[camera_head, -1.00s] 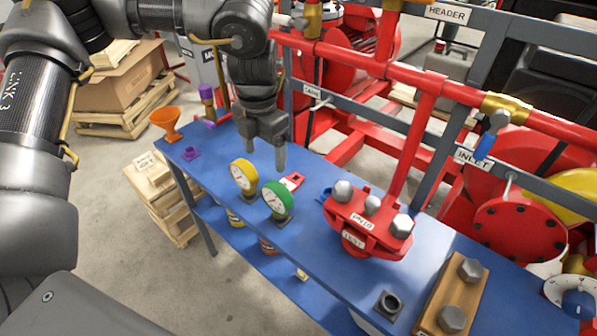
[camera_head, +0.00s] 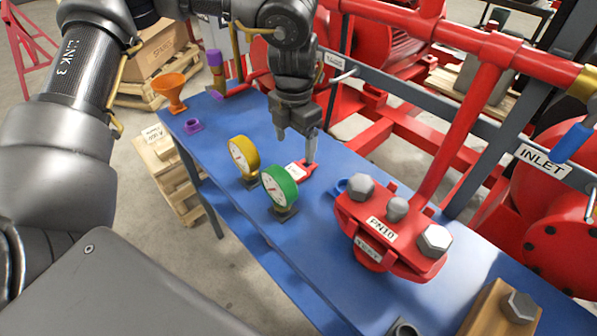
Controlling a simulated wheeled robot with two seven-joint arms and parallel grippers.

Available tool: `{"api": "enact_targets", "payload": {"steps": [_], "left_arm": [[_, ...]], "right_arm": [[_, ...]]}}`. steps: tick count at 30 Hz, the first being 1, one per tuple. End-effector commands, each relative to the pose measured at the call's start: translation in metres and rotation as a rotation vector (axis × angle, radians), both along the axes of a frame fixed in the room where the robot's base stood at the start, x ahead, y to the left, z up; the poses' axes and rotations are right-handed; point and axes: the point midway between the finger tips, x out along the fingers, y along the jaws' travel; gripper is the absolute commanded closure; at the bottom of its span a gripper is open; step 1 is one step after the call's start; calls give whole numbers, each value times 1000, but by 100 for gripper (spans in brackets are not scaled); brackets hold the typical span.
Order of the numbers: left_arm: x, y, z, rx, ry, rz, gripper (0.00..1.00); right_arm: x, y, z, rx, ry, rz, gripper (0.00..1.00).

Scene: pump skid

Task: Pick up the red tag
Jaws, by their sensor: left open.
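The red tag (camera_head: 299,171), with a white label on its face, lies on the blue bench (camera_head: 345,172) just behind the green gauge. My left gripper (camera_head: 296,147) points down above the bench at the tag. It is open, with one finger close to the tag's far right end and the other to the left of it. I cannot tell whether the right finger touches the tag. The gauge hides part of the tag's near side. My right gripper is not in view.
A green gauge (camera_head: 281,187) and a yellow gauge (camera_head: 243,158) stand close in front of the tag. A red PN10 flange (camera_head: 376,234) with grey bolts is to the right. An orange funnel (camera_head: 170,88) and purple part (camera_head: 193,126) are at the far left.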

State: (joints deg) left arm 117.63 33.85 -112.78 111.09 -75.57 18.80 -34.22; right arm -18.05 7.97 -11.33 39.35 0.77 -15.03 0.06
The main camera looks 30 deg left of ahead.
Motion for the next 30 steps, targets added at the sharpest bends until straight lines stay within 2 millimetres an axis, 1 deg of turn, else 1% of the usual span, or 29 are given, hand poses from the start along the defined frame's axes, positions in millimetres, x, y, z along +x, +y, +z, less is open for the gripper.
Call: {"api": "enact_targets", "payload": {"steps": [1,3,6,14,17,21,24,30], "left_arm": [[-1,1,-9,1,3,1,24],[-1,1,-19,1,4,2,24],[-1,0,-29,0,1,1,24],[-1,1,-38,0,1,1,24],[-3,3,-50,1,3,1,24],[-5,4,-72,1,3,0,24],[-5,4,-82,1,1,1,24],[-5,4,-86,0,-1,1,24]], "right_arm": [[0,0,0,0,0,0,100],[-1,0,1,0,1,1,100],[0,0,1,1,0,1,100],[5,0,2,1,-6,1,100],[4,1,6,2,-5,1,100],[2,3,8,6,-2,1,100],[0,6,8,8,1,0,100],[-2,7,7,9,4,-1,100]]}}
